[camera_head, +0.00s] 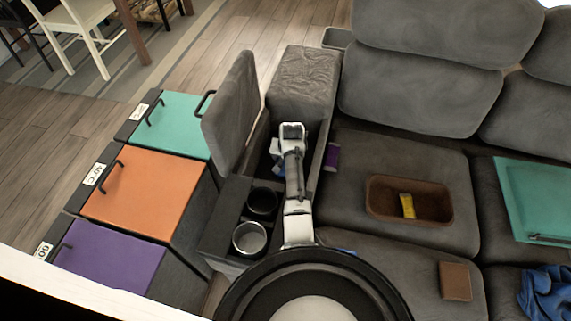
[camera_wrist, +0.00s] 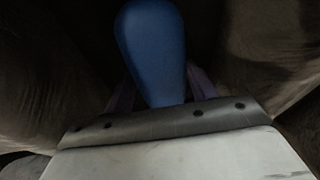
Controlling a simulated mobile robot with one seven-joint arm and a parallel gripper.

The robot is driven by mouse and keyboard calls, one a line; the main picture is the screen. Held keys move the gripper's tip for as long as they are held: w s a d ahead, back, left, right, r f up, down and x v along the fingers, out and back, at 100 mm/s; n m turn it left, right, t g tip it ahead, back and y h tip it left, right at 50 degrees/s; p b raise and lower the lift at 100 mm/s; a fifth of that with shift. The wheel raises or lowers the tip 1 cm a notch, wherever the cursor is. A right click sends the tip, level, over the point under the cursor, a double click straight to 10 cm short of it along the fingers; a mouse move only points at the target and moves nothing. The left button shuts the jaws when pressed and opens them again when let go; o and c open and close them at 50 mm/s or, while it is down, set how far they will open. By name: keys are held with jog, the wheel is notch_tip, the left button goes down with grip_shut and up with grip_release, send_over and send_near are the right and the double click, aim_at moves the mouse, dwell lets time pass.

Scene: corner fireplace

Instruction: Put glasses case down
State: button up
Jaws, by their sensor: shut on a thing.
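A blue, smooth, rounded long object, which looks like the glasses case (camera_wrist: 152,50), is held between the fingers of my gripper (camera_wrist: 160,92) in the wrist view. Its far end points away from the wrist, and its near end is hidden behind the gripper's edge. In the head view, my gripper (camera_head: 280,150) is down at the open storage compartment of the grey sofa console (camera_head: 322,150), between its dark walls. The fingertips and most of the case are hidden there. I cannot tell whether the case touches the compartment floor.
The console's grey lid (camera_head: 232,110) stands raised on the left. Two cup holders, one holding a metal cup (camera_head: 249,238), sit in front. A brown tray (camera_head: 380,208) with a yellow item (camera_head: 407,205), a brown block (camera_head: 454,280) and a purple item (camera_head: 332,157) lie on the seats.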

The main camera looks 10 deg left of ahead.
jog(key=shift+f, duration=2)
jog(key=shift+f, duration=0.1)
jog(key=o, duration=1.1)
jog(key=v, duration=1.2)
jog(key=shift+w, duration=0.1)
